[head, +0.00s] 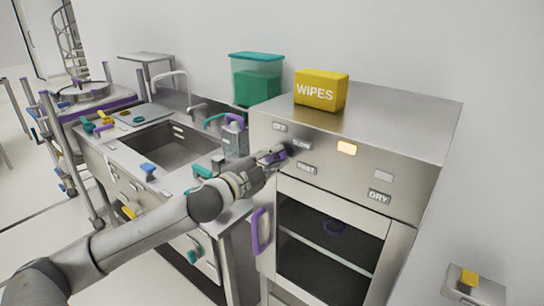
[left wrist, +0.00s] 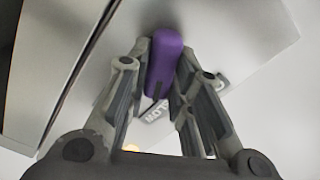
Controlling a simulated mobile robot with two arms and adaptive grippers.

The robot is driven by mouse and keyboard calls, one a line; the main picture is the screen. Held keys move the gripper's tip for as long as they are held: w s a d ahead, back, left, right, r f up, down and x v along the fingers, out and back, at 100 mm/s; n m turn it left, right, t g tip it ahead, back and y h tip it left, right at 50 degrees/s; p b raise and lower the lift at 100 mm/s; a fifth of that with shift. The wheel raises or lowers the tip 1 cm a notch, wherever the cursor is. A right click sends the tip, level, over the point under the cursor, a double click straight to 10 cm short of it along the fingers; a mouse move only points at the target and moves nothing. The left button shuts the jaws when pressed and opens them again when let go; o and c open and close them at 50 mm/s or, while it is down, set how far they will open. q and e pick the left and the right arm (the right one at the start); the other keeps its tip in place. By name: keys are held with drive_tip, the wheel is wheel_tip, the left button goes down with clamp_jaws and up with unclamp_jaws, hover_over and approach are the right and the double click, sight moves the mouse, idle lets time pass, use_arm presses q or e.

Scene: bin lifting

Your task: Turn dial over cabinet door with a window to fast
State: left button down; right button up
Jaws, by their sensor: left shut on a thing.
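The purple dial (head: 279,153) sits on the steel front panel above the windowed cabinet door (head: 330,245). Labels OFF (head: 279,127), SLOW (head: 301,145) and one that seems to read FAST (head: 307,169) surround it. My left gripper (head: 270,157) is at the dial, covering part of it. In the left wrist view the dial (left wrist: 165,62) stands between the two fingers, which are shut on it. Its lower end, with a dark line, is beside the SLOW label (left wrist: 157,109). My right gripper is in neither view.
A yellow WIPES box (head: 320,90) stands on the cabinet top. A teal-lidded tub (head: 256,80) is behind it to the left. A purple door handle (head: 261,232) sticks out below my left gripper. A sink (head: 172,148) is at the left.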

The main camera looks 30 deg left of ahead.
use_arm(q)
drive_tip(key=m, duration=0.3)
drive_tip(key=shift+f+m, duration=0.1)
drive_tip(key=shift+m, duration=0.3)
drive_tip(key=shift+f+m+p, duration=0.2)
drive_tip(key=shift+m+p, duration=0.2)
drive_tip(key=shift+m, duration=1.5)
drive_tip(key=c, duration=1.3)
unclamp_jaws()
drive_tip(key=shift+d, duration=0.1)
drive_tip(key=shift+f, duration=0.1)
drive_tip(key=shift+s, duration=0.15)
